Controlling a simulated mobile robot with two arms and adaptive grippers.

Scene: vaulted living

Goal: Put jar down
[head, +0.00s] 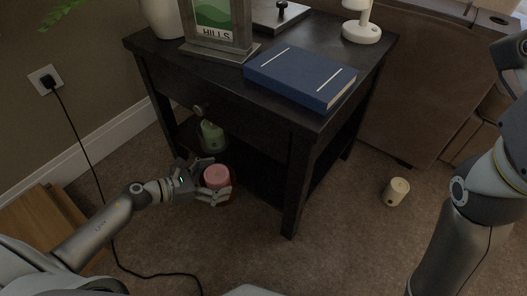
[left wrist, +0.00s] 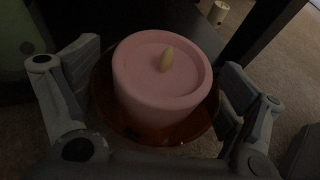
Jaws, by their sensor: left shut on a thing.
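The jar (head: 231,186) is reddish amber glass with a pink candle (head: 216,177) in it. My left gripper (head: 211,180) is shut on it, low down at the front left of the dark side table (head: 230,113). In the left wrist view the amber jar (left wrist: 147,132) sits upright between the two fingers, and the pink candle (left wrist: 135,88) with a yellowish flame-shaped tip fills most of its top. Its underside is hidden, so I cannot tell whether it touches anything below. My right arm shows at the right of the head view, but its gripper is out of sight.
A green object (head: 212,137) stands on the table's lower shelf. A blue book (head: 300,76), a picture frame (head: 217,30) and a white lamp (head: 361,30) are on top. A cream candle (head: 397,191) stands on the carpet. A black cord (head: 98,190) runs down at the left.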

